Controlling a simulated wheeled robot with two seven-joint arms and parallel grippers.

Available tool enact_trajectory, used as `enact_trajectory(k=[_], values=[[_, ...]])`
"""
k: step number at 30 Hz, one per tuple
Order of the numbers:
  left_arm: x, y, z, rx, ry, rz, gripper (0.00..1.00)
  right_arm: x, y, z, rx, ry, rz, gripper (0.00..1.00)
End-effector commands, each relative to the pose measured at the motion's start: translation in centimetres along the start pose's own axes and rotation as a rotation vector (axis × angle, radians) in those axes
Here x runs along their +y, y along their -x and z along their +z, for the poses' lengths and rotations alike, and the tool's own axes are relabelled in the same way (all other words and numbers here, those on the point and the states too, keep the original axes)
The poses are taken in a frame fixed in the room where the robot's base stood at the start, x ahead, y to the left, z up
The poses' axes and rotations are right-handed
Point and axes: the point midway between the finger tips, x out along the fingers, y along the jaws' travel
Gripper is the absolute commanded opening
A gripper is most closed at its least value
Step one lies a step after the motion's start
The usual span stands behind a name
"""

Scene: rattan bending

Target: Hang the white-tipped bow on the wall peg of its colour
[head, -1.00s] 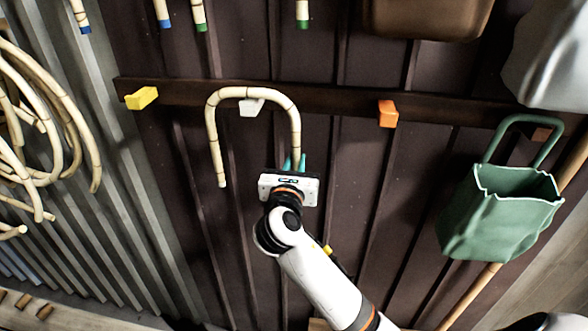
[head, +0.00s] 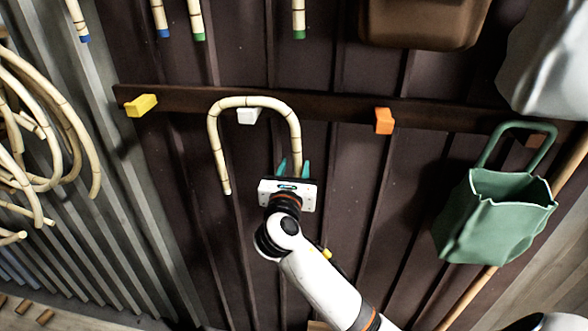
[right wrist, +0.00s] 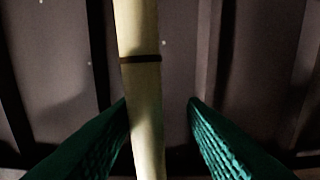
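The rattan bow (head: 217,140) is an upside-down U at the wall, its arch over the white peg (head: 247,117). The peg shows just under the arch, left of its middle; whether they touch is hard to tell. The bow's left end hangs free and looks pale. My right gripper (head: 294,168) is at the lower right leg, fingers spread. In the right wrist view the leg (right wrist: 141,70) runs between the green fingers (right wrist: 160,105), close to the left one, with a clear gap to the right one. My left gripper is not in view.
A yellow peg (head: 141,105) and an orange peg (head: 384,121) sit on the same dark rail (head: 320,107). A green bag (head: 495,215) hangs at the right. Rattan coils (head: 45,110) hang at the left. Blue- and green-tipped canes hang above.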

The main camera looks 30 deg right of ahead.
Motion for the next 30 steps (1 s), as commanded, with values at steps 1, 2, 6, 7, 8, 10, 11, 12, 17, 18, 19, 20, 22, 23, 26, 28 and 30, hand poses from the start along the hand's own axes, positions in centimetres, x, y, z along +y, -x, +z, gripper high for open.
enact_trajectory(k=[1, 2, 6, 7, 8, 10, 11, 12, 17, 18, 19, 20, 22, 23, 26, 28, 30], values=[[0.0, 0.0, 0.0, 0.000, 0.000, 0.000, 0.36, 0.0, 0.0, 0.0, 0.000, 0.000, 0.000, 0.43], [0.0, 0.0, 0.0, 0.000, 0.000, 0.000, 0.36, 0.0, 0.0, 0.0, 0.000, 0.000, 0.000, 0.43], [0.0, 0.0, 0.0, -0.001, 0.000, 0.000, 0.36, 0.0, 0.0, 0.0, 0.000, 0.000, 0.000, 0.43], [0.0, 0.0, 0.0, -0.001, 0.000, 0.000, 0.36, 0.0, 0.0, 0.0, -0.001, 0.001, 0.000, 0.43], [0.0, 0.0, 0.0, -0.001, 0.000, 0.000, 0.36, 0.0, 0.0, 0.1, -0.001, 0.001, 0.000, 0.43], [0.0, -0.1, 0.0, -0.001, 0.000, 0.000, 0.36, 0.0, 0.2, 0.1, -0.001, 0.000, -0.001, 0.43], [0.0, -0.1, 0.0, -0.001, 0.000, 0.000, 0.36, -0.1, 0.5, 0.1, -0.001, 0.000, -0.001, 0.43], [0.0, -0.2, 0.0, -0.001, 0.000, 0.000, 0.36, -0.1, 0.8, 0.1, 0.000, 0.000, -0.002, 0.43], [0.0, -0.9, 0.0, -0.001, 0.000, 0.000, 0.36, -0.1, 3.6, 0.3, -0.001, -0.003, -0.003, 0.43], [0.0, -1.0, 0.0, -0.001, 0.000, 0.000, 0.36, -0.1, 4.5, 0.3, -0.002, -0.002, -0.004, 0.43], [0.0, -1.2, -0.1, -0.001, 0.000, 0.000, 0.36, -0.1, 5.2, 0.3, -0.003, -0.002, -0.004, 0.43], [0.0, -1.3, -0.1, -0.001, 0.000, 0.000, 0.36, -0.1, 5.8, 0.3, -0.002, -0.003, -0.004, 0.43], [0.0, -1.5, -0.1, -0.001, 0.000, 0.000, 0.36, -0.1, 7.3, 0.3, -0.002, -0.002, -0.003, 0.43], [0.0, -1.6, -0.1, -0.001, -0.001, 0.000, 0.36, -0.1, 8.0, 0.3, -0.002, -0.001, -0.004, 0.43], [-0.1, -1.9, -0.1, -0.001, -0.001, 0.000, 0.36, -0.1, 9.7, 0.2, -0.003, -0.002, -0.003, 0.43], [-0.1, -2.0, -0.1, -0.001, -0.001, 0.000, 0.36, -0.1, 10.7, 0.2, -0.002, -0.001, -0.002, 0.43], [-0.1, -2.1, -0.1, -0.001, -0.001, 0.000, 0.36, 0.0, 11.3, 0.1, -0.001, -0.001, -0.001, 0.43]])
